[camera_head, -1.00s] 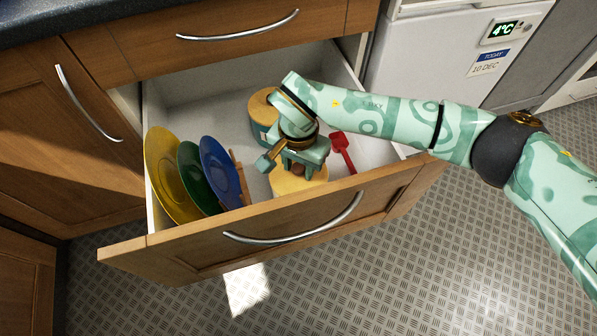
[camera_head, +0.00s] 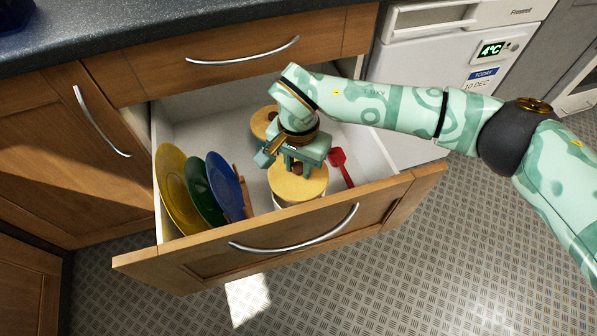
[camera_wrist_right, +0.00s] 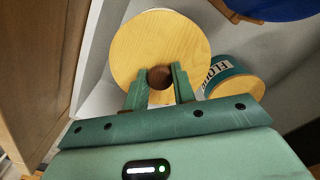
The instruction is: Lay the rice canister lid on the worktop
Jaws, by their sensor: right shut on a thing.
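My right gripper (camera_head: 298,170) is over the open drawer, shut on the dark brown knob (camera_wrist_right: 160,77) of a round wooden lid (camera_head: 297,186). In the right wrist view the lid (camera_wrist_right: 160,38) is a pale disc below the fingers, covering what is under it. In the head view a strip of a white canister (camera_head: 298,205) shows just under the lid, behind the drawer front. I cannot tell whether the lid touches its rim. The dark speckled worktop (camera_head: 190,28) runs above the drawer at the back left. My left gripper is not in view.
A teal canister labelled flour (camera_wrist_right: 234,78), with a wooden lid, stands behind in the drawer. Yellow (camera_head: 178,190), green (camera_head: 203,190) and blue plates (camera_head: 224,185) stand upright at the left. A red scoop (camera_head: 341,165) lies at the right. The visible worktop is mostly clear.

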